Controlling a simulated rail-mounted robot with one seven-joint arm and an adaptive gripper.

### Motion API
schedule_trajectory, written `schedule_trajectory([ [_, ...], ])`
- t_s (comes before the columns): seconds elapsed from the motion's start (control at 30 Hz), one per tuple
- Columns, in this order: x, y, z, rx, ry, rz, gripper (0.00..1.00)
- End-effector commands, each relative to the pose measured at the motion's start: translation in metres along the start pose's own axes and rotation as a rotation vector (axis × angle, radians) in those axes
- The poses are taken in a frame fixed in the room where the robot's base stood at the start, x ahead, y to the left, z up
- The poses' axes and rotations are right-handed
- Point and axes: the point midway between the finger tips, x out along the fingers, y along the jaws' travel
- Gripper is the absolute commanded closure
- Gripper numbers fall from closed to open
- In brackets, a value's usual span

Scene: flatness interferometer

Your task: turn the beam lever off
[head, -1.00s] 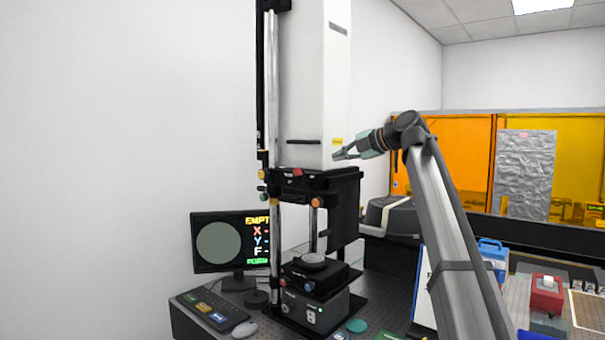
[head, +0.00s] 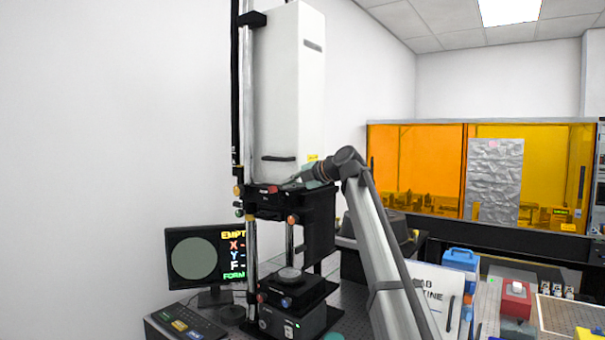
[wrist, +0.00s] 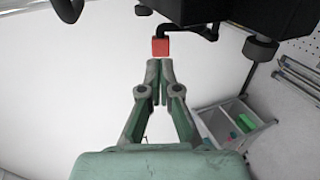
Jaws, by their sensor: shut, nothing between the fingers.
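The lever's red tip (wrist: 160,46) sits on a black bent arm under the dark housing in the wrist view. In the head view a small red piece (head: 272,189) shows at the front of the black stage, below the tall white column (head: 302,85). My gripper (wrist: 160,66) has its fingertips together, just short of the red tip, with nothing between them. I cannot tell whether they touch it. In the head view my gripper (head: 292,182) is beside the red piece, to its right, and partly blends with the black stage.
A monitor (head: 205,256) reading "EMPTY" stands at the lower left with a keyboard (head: 185,322). A small round platform (head: 289,275) sits below the stage. A blue case (head: 460,259) and a red box (head: 515,299) lie at the right. Wall space at left is clear.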

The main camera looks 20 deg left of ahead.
Motion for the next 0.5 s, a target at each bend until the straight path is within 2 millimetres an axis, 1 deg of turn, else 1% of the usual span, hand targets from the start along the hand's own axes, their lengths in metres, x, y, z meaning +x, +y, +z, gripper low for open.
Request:
schedule_trajectory([
  [0.03,0.008,0.004,0.000,0.001,0.002,-0.002,1.00],
  [0.1,0.017,0.003,0.000,0.001,0.001,-0.001,1.00],
  [0.23,0.031,0.002,0.000,0.000,0.001,-0.001,1.00],
  [0.33,0.037,0.001,0.000,0.000,0.001,-0.001,1.00],
  [0.5,0.040,-0.001,0.000,0.000,0.000,0.000,1.00],
])
